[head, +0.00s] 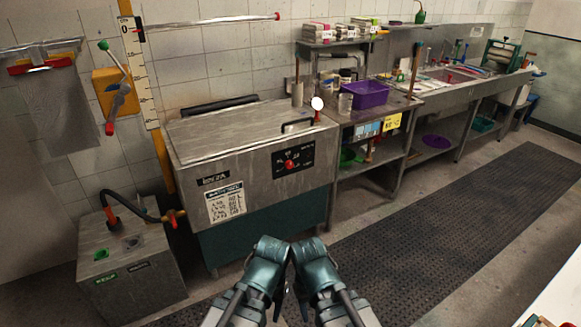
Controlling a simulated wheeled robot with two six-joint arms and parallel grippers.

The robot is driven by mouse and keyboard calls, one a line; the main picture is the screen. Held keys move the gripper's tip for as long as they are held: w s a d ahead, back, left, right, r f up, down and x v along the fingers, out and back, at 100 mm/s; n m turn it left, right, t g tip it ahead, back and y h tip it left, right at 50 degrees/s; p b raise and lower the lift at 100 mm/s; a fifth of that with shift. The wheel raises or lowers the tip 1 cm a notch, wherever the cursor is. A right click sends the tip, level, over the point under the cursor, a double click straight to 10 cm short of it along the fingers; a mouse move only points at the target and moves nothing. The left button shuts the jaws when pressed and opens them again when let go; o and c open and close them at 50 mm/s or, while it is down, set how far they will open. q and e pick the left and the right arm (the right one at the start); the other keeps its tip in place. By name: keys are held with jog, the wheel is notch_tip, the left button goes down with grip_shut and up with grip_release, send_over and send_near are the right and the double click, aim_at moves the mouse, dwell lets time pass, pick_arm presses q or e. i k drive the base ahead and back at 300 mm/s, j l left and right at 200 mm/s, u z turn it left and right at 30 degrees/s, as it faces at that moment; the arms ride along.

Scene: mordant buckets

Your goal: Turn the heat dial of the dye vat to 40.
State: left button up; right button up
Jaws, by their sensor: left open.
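The dye vat (250,150) is a large grey steel tank with a flat lid, standing against the tiled wall. Its heat dial (291,164) is a red knob on a black panel at the right of the vat's front. The marks around the dial are too small to read, so I cannot tell its setting. My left gripper (278,302) is open, low at the bottom centre, in front of the vat and apart from it. My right gripper (304,303) is close beside it; its jaws are too hidden to judge. Neither gripper touches the dial.
A steel bench (385,102) with a purple tub (367,94) stands right of the vat, then a long sink (460,76). A grey box (130,262) with a hose stands at lower left. A dark ribbed mat (440,225) covers clear floor in front.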

aim_at(289, 165)
jog(key=i+z, duration=0.2)
jog(key=i, duration=0.25)
jog(key=i+j+z, duration=0.2)
jog(key=i, duration=0.2)
jog(key=i+z, duration=0.15)
jog(key=i, duration=0.25)
jog(key=i+j+z, duration=0.2)
jog(key=i, duration=0.2)
